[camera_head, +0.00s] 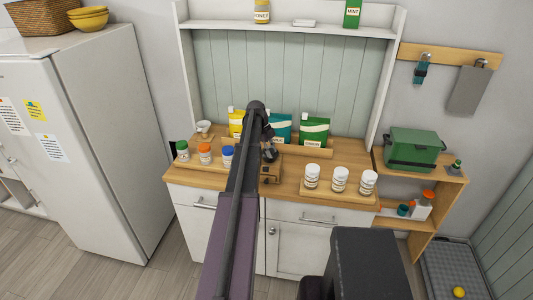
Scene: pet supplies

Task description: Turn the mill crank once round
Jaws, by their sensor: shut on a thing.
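The mill (271,173) stands on the wooden counter, a small brown wooden box with a knob on its front, partly hidden behind my arm. My gripper (269,155) is at the top of the mill, small and dark in this view. It is shut on the mill crank, though the crank itself is mostly hidden by the gripper and arm, so its exact angle cannot be told.
Jars with green, orange and blue lids (205,153) stand left of the mill. White-lidded jars (339,180) stand to its right. Yellow, teal and green pouches (314,132) stand behind. A green box (413,149) sits on the right-hand shelf unit.

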